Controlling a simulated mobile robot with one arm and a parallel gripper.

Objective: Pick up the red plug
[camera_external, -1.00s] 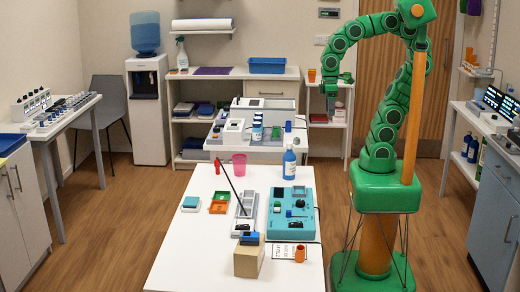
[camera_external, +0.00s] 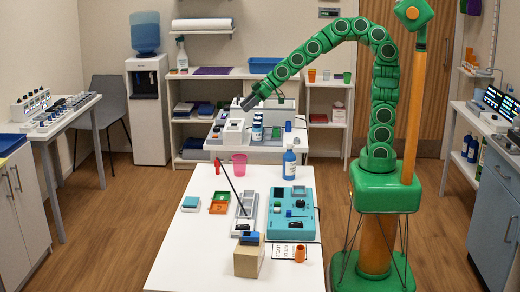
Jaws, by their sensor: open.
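A small red object (camera_external: 217,166), which looks like the red plug, stands at the back left edge of the white table (camera_external: 180,240). It is slightly tilted, and its details are too small to tell. My gripper (camera_external: 246,104) is open and empty, at the end of my green arm. It points down and left and shows in front of the rear bench, higher in the picture than the red object and to its right. It is apart from the red object.
A pink cup (camera_external: 239,164) stands just right of the red object. A blue bottle (camera_external: 289,163), a teal panel (camera_external: 284,228), a grey tray with a thin dark rod (camera_external: 245,212) and small boxes occupy the table. Its front left is clear.

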